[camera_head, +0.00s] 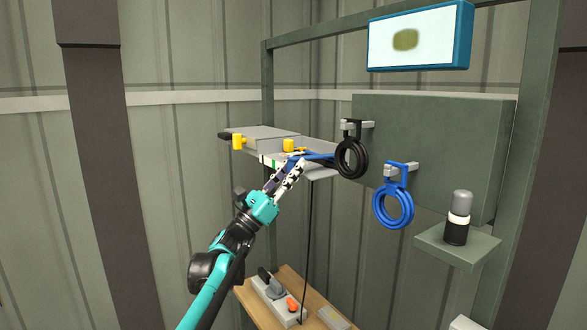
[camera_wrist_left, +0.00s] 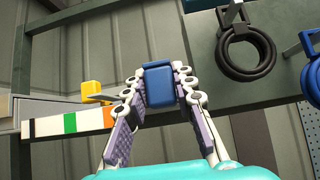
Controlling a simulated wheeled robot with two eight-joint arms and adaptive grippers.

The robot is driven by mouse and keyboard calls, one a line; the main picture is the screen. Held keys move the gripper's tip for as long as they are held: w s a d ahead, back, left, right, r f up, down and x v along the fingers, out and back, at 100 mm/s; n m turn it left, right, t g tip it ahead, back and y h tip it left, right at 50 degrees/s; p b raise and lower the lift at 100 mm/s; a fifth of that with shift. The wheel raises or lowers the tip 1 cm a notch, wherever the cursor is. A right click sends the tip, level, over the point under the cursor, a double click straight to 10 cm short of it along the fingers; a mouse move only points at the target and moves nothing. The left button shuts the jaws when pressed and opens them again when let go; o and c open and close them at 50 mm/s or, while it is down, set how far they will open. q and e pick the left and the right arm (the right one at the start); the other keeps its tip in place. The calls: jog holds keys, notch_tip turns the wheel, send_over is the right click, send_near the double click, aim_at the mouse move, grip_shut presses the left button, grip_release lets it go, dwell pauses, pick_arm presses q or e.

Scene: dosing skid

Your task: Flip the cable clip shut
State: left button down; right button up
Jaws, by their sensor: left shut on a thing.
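My left gripper (camera_head: 295,168) reaches up to the front of a grey shelf-like unit (camera_head: 265,140). In the left wrist view its two fingers (camera_wrist_left: 158,95) are closed on the sides of a rounded blue piece (camera_wrist_left: 159,85), which I take to be part of the cable clip. In the head view a blue bar (camera_head: 318,157) runs to the right from the fingertips. The fingers hide part of it, and I cannot tell the clip's hinge angle. A thin black cable (camera_head: 308,225) hangs below the unit. My right gripper is not in view.
A black coil (camera_head: 351,158) and a blue coil (camera_head: 393,208) hang on hooks to the right. Yellow knobs (camera_head: 288,145) stand on the unit. A grey-capped bottle (camera_head: 458,218) stands on a small shelf (camera_head: 430,245). A wooden bench (camera_head: 262,312) with a power strip is below.

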pick_arm(q)
jog(key=shift+f+h+b, duration=0.3)
jog(key=shift+f, duration=0.25)
jog(key=shift+d, duration=0.1)
jog(key=c, duration=1.2)
grip_release()
jog(key=v, duration=1.2)
jog(key=shift+f, duration=0.1)
